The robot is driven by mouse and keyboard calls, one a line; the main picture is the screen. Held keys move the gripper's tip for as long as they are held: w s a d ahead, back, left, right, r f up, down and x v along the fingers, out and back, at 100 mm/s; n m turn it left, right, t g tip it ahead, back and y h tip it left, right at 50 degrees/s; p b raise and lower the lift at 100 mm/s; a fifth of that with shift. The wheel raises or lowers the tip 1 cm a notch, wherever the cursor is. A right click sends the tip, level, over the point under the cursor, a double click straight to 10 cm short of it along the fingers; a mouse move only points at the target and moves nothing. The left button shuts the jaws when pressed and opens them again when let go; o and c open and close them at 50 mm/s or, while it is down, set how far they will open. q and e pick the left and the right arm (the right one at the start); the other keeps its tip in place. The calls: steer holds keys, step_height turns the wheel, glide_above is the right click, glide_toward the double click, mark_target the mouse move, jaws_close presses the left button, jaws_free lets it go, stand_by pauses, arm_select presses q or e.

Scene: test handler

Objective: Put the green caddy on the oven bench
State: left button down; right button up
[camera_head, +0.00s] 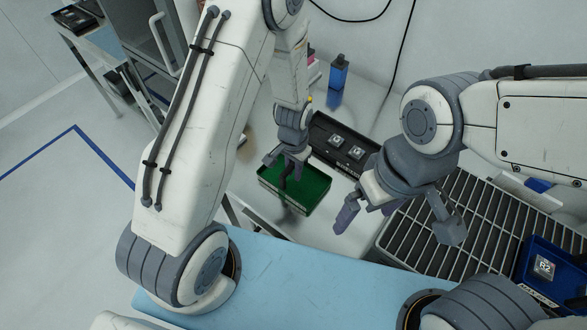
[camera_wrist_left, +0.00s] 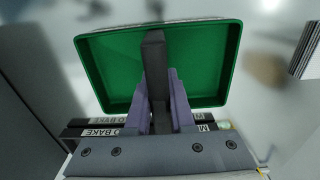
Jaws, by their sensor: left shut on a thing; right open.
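The green caddy (camera_head: 312,199) is a shallow green tray with a dark upright handle, near the middle of the head view. My left gripper (camera_head: 287,172) comes down over it and is shut on the handle. The left wrist view shows both fingers (camera_wrist_left: 160,100) on either side of the dark handle, with the green caddy (camera_wrist_left: 205,65) around it. I cannot tell whether the caddy touches the surface below. My right gripper (camera_head: 398,225) is open and empty, above the wire rack's left part. I cannot tell for certain which bench is the oven bench.
A black tray (camera_head: 322,128) with two square-marked items lies just behind the caddy. A blue bottle (camera_head: 338,75) stands further back. A wire rack (camera_head: 400,240) and a blue bin (camera_head: 535,285) are at right. A grey cabinet (camera_head: 145,45) with a handle and another bench (camera_head: 105,40) stand at upper left.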

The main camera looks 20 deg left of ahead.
arm_select(q)
steer(key=shift+f, duration=0.1)
steer(key=c, duration=0.8)
jaws_free()
step_height(320, 180, up, 12)
steer(key=shift+f+b, duration=0.2)
steer(key=shift+b, duration=0.75)
steer(key=s+d+r+m, duration=0.1)
steer(key=s+d+r, duration=0.1)
steer(key=s, duration=0.4)
steer(key=s+d+r+m, duration=0.1)
steer(key=s+d+r, duration=0.2)
steer(key=s+r, duration=0.2)
steer(key=s+d+r+h, duration=0.1)
steer(key=s+d+r, duration=0.1)
steer(key=s, duration=0.6)
steer(key=shift+s+d+r+m, duration=0.15)
steer(key=shift+s+r+m, duration=0.05)
steer(key=shift+r, duration=0.25)
steer(key=shift+s+d+r+m, duration=0.15)
steer(key=shift+s+r+m, duration=0.05)
steer(key=shift+r, duration=0.25)
